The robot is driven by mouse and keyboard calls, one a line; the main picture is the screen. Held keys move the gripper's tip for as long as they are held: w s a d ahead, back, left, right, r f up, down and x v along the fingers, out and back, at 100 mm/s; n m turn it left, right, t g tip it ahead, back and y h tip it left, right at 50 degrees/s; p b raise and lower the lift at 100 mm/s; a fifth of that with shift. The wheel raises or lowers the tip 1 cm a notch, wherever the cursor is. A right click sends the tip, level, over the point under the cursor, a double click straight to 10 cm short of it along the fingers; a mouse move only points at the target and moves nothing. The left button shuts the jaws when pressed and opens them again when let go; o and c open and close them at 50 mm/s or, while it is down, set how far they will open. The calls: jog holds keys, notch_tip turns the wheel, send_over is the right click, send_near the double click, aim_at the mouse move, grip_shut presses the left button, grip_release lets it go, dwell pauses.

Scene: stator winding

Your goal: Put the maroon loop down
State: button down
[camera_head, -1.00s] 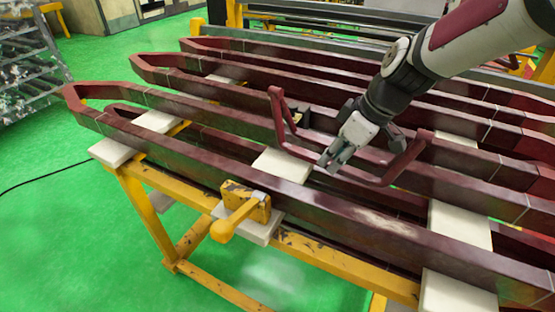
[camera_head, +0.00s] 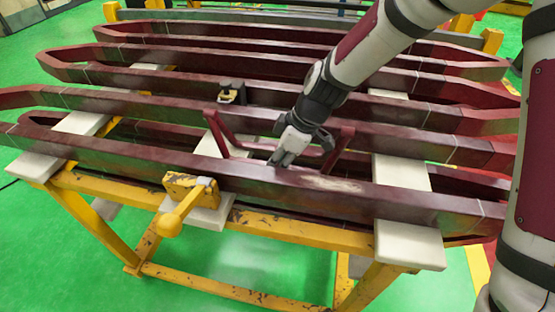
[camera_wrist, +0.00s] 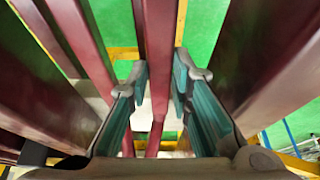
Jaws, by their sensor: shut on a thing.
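The maroon loop is a small U-shaped bar in the head view, with its left upright (camera_head: 219,134) and right upright (camera_head: 341,149) pointing up. Its lower bar runs between the two front coil bars and is partly hidden by the front bar and my gripper. My gripper (camera_head: 277,160) points down at the middle of the loop. In the wrist view the teal-padded fingers (camera_wrist: 160,90) are shut on the maroon loop (camera_wrist: 157,40), one on each side. I cannot tell whether the loop touches anything below.
Several long maroon coils (camera_head: 130,147) lie on white pads (camera_head: 402,174) across a yellow trestle (camera_head: 250,222). A yellow clamp (camera_head: 190,190) stands at the front edge. A small dark fitting (camera_head: 232,92) sits among the coils behind. Green floor (camera_head: 60,270) is open in front.

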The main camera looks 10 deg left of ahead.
jog(key=c, duration=1.4)
grip_release()
jog(key=shift+c, duration=0.2)
jog(key=v, duration=1.2)
jog(key=shift+r, duration=0.1)
